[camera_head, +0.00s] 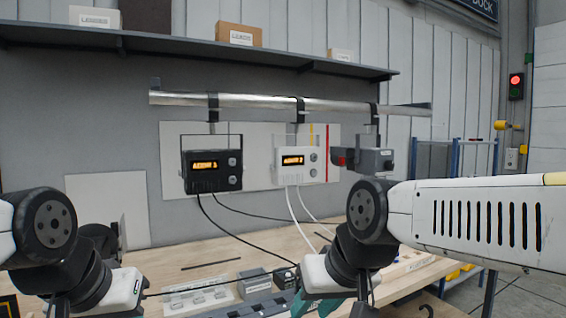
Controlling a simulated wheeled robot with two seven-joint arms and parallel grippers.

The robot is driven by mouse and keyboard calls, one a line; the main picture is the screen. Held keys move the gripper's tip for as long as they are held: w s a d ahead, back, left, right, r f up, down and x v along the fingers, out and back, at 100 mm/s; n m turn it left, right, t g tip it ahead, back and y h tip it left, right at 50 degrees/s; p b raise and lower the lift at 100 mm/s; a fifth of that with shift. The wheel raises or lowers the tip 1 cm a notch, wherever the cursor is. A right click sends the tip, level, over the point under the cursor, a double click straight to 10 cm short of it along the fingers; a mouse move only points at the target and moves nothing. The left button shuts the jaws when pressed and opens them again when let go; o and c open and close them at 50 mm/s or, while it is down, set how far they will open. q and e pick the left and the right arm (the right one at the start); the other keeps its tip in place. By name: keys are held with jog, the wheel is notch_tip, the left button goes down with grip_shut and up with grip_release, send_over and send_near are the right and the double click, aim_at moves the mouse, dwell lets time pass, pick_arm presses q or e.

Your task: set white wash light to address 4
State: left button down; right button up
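The white wash light (298,163) hangs from the metal bar on a black clamp. Its orange display appears to read "ADDR 2", in small text, with two round buttons on its right side. White cables hang from its underside. My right gripper (366,307) is low at the bottom edge, below and to the right of the white light and apart from it. Its fingers are mostly cut off or hidden, so its opening is unclear. My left arm comes in at the lower left, with its gripper out of the picture.
A black light (212,171) hangs left of the white one; its display appears to read "ADDR 1". A grey fixture (375,161) hangs to the right. The metal bar (255,102) runs above. The wooden bench (235,256) below holds grey boxes and a teal item.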

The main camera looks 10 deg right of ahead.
grip_shut()
dwell(1.8)
